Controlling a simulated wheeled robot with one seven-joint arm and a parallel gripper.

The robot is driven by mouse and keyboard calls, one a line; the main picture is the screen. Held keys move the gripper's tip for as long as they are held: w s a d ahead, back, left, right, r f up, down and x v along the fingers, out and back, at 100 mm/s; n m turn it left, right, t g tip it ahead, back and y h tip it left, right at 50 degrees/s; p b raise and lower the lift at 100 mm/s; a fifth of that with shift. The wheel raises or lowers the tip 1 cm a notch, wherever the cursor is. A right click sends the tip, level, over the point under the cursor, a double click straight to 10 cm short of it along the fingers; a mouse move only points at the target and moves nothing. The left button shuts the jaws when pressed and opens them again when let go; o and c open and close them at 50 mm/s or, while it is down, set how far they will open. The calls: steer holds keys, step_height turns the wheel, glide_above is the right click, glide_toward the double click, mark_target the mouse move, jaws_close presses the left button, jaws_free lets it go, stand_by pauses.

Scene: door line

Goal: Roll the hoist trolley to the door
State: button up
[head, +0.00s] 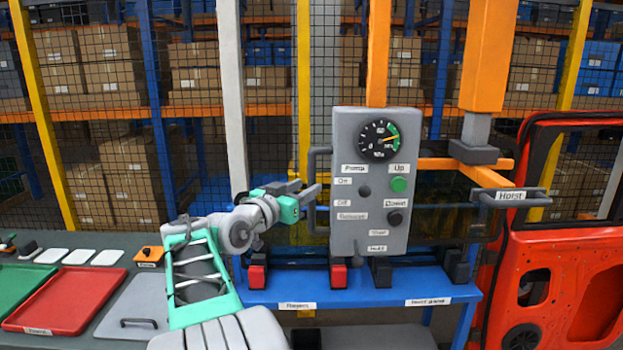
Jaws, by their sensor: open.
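The hoist trolley shows as an orange upright (487,60) with a grey block below it and an orange arm reaching right. A dark grey handle bar labelled Hoist (508,197) is at its lower right. The red door (550,280) stands at the right edge, close to the Hoist bar. My gripper (308,189) is open, with its fingertips at the vertical grey handle (314,165) on the left side of the grey control panel (347,215). I cannot tell whether the fingers touch or surround that handle. My gripper is well left of the Hoist bar.
The panel carries a gauge (379,141), a green Up button (398,184) and dark knobs. A blue bench (355,293) with red and black clamps stands below. A red tray (70,298) and a green tray lie at left. Mesh fencing and box shelves are behind.

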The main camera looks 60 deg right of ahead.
mark_target(310, 185)
steer(key=d, duration=0.2)
steer(key=d+p, duration=0.1)
steer(key=d, duration=0.1)
steer(key=shift+s, duration=0.25)
jaws_close()
stand_by(1.1)
